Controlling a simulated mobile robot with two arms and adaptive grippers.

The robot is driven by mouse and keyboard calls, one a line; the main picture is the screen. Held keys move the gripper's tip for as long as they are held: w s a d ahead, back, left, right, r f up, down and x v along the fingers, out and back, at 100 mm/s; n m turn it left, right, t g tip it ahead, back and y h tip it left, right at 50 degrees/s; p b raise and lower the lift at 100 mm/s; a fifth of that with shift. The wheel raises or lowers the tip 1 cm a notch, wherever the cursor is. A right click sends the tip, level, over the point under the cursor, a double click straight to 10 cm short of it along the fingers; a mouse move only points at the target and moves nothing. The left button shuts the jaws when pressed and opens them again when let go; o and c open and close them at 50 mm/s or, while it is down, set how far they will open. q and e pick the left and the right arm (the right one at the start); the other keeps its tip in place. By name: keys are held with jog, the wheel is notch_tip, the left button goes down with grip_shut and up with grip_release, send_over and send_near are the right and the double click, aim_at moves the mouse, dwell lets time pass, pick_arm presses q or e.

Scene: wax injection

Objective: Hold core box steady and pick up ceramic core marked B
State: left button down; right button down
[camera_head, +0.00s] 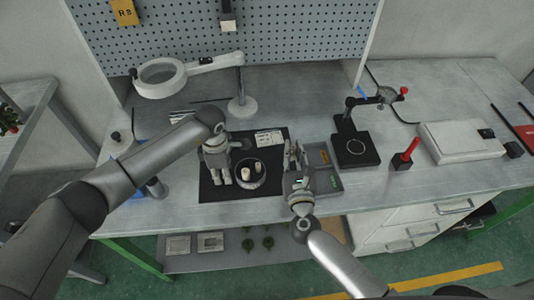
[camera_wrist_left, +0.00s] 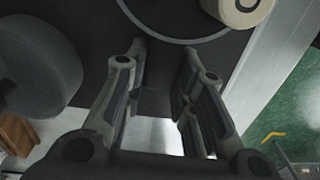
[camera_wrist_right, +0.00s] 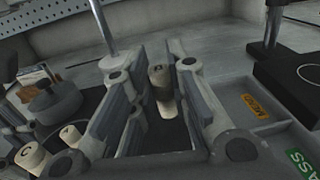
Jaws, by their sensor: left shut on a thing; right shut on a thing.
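The core box looks like a dark round dish with a pale rim (camera_head: 250,188) on the black mat (camera_head: 212,190); its rim also shows in the left wrist view (camera_wrist_left: 182,41). Two cream cores (camera_head: 246,174) stand in it; the right wrist view shows one marked C (camera_wrist_right: 31,156). My left gripper (camera_head: 222,176) is at the dish's left side, shut at its edge; the gripped part is hardly visible. My right gripper (camera_head: 294,152) is shut on a cream ceramic core (camera_wrist_right: 162,88) with a dark letter, apparently B, on top. The fingers hide this core in the head view.
A grey tray (camera_head: 329,182) with yellow and green labels lies right of the mat. A grey round knobbed object (camera_wrist_right: 55,103) and a white card (camera_head: 268,138) are behind the dish. A magnifier lamp (camera_head: 160,77) and black stand (camera_head: 355,150) stand farther out.

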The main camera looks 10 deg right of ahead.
pick_arm(q)
jog(key=shift+d, duration=0.1)
pick_arm(e)
jog(key=shift+d, duration=2.25)
pick_arm(q)
jog(key=c, duration=1.1)
grip_release()
jog(key=shift+r, duration=0.4)
notch_tip(320, 180, up, 11)
jog(key=shift+r, duration=0.1)
